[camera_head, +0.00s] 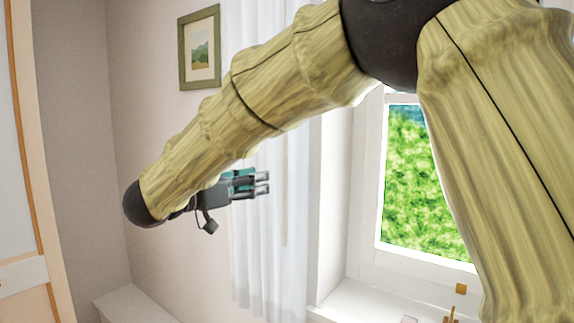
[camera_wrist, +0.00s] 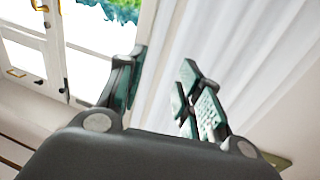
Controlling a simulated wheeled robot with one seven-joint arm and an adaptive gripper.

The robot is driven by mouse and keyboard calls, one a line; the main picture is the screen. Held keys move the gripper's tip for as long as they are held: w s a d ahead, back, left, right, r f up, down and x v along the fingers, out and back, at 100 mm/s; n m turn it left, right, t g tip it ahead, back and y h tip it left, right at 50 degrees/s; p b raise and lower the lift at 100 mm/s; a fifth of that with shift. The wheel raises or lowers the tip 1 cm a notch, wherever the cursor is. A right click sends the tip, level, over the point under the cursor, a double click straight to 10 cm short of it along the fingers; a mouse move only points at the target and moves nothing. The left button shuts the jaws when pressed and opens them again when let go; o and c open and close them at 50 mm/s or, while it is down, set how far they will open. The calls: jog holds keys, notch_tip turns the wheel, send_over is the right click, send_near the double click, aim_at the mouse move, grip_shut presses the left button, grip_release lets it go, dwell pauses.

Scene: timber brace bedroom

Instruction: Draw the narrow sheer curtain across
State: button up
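The narrow sheer curtain (camera_head: 262,240) is white and hangs in folds at the left side of the window. It also fills the upper middle and right of the wrist view (camera_wrist: 235,45). My gripper (camera_head: 262,184) is in front of the curtain in the head view, its fingers pointing right. In the wrist view its two fingers (camera_wrist: 160,88) are spread apart with a gap between them. Curtain cloth shows beyond and behind that gap; I cannot tell whether the fingers touch it.
The window (camera_head: 425,190) with a white frame is at the right, with greenery outside. Small objects, including a yellowish one (camera_head: 461,288), are by the sill (camera_head: 375,305). A framed picture (camera_head: 200,47) hangs on the wall left of the curtain. A door-like panel (camera_head: 22,270) is at far left.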

aim_at(300, 171)
jog(key=p+x, duration=0.3)
jog(key=x, duration=0.7)
jog(key=shift+w+d, duration=0.3)
